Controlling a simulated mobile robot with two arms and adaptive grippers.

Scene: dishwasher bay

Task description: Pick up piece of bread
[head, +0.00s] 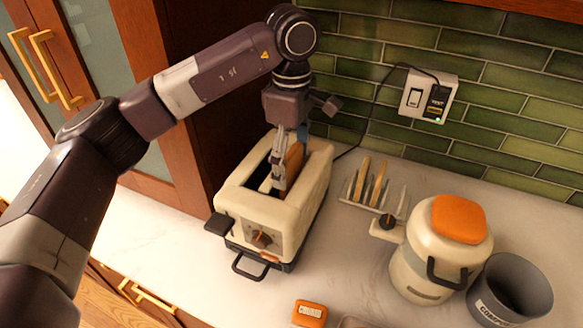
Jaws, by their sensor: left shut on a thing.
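A piece of bread (294,158), brown and toasted, stands upright in the slot of the cream toaster (262,208). My left gripper (280,182) reaches down from above into the toaster. It is shut on the bread, and its fingers hide part of the slice. The bread's lower part is hidden inside the toaster. My right gripper is not in view.
A rack (366,190) with slices stands right of the toaster. A cream canister with an orange lid (459,219) and a grey bin (510,290) stand further right. An orange-topped box (310,312) lies in front. A cord runs behind to the wall socket (428,95).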

